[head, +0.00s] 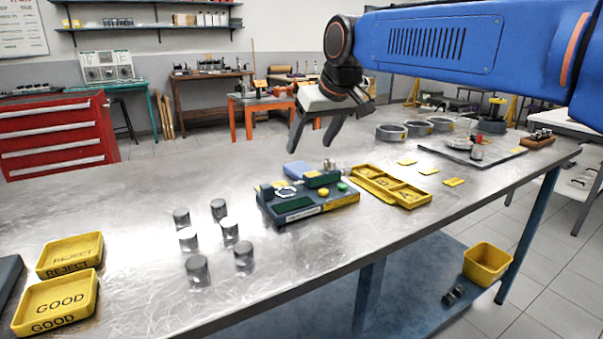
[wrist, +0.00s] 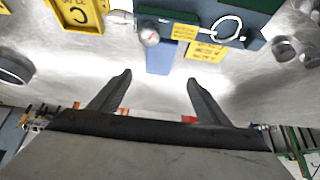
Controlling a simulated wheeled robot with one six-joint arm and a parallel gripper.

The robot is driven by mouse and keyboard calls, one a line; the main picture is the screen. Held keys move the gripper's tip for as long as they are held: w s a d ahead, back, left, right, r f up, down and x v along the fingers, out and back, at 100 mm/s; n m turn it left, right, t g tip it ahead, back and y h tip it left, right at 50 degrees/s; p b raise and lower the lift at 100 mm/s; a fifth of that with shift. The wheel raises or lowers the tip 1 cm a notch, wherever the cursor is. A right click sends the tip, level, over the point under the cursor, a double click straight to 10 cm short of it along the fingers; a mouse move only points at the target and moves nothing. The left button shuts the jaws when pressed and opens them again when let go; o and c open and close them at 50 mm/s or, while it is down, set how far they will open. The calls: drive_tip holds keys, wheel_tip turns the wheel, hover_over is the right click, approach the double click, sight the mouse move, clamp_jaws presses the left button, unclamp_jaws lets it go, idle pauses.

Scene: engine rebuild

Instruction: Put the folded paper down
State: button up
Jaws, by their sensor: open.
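A small blue flat piece (head: 298,169), likely the folded paper, lies on the metal bench at the back side of the grey-green instrument box (head: 305,205). In the wrist view the blue piece (wrist: 160,57) shows beside the instrument, just beyond the fingertips. Part of it is hidden by the instrument in the head view. My gripper (head: 310,147) is open and empty, pointing down above the bench behind the instrument. In the wrist view its two fingers (wrist: 158,79) are spread apart with nothing between them.
A yellow lettered tray (head: 390,186) stands right of the instrument. Several metal cylinders (head: 229,230) stand to its left. Yellow REJECT (head: 70,255) and GOOD (head: 56,301) trays are at front left. Metal rings (head: 391,132) stand at the back right. Bare bench lies left of the gripper.

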sight(301, 168)
drive_tip(key=x, duration=0.3)
drive_tip(key=shift+w+a+f, duration=0.1)
drive_tip(key=shift+w+f, duration=0.1)
drive_tip(key=shift+f, duration=0.1)
drive_tip(key=shift+s+d+x, duration=0.1)
drive_tip(key=shift+x, duration=1.25)
drive_tip(key=shift+s+d+x, duration=0.1)
drive_tip(key=shift+d+x, duration=0.05)
drive_tip(key=shift+x, duration=1.15)
drive_tip(key=shift+f, duration=0.15)
drive_tip(key=c, duration=1.2)
wheel_tip(301, 168, up, 10)
